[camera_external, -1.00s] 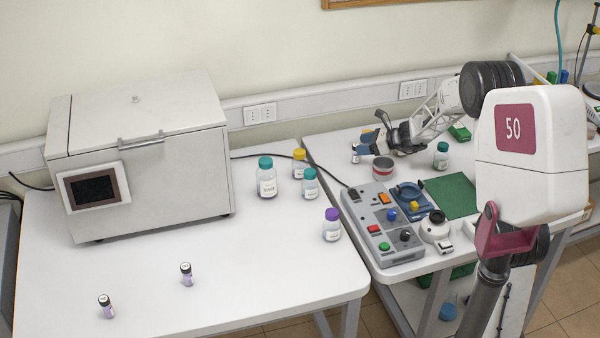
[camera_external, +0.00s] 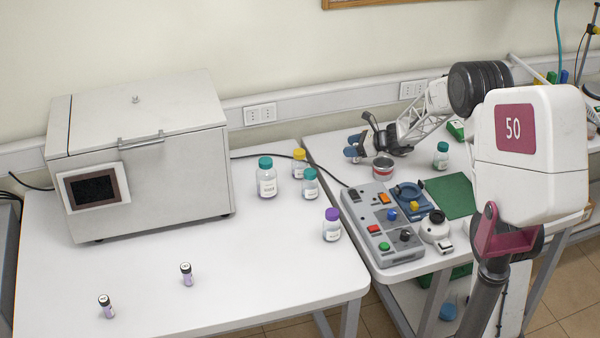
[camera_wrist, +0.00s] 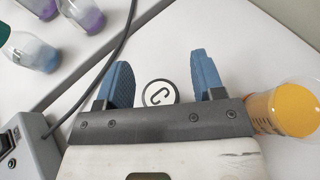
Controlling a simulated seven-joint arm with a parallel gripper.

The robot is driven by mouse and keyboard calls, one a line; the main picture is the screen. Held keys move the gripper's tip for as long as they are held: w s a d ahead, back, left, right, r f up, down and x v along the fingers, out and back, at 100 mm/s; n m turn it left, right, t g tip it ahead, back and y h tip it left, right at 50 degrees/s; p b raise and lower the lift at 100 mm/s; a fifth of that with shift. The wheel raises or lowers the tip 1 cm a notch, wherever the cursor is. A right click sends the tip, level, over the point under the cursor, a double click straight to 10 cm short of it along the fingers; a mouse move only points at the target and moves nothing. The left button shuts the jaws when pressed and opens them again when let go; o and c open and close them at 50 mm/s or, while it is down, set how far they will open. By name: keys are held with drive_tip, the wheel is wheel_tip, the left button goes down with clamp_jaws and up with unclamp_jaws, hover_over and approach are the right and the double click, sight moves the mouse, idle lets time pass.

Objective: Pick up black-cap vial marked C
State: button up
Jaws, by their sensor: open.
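The vial marked C (camera_wrist: 160,94) shows in the wrist view as a round cap top with a dark ring and a letter C. It lies between the two blue fingers of my gripper (camera_wrist: 161,64), with gaps on both sides, close to the gripper's front edge. In the external view my gripper (camera_external: 354,146) is low over the back left of the right table. It is open and holds nothing.
A metal tin (camera_external: 383,168) and a grey control box (camera_external: 382,225) stand near my gripper. An orange-filled container (camera_wrist: 293,109) is close to the right finger. Several bottles (camera_external: 267,180) and two dark-capped vials (camera_external: 186,274) (camera_external: 106,307) stand on the left table.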

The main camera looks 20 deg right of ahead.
drive_tip(key=c, duration=1)
drive_tip(key=shift+r, duration=0.1)
wheel_tip(320, 180, up, 10)
idle(0.7)
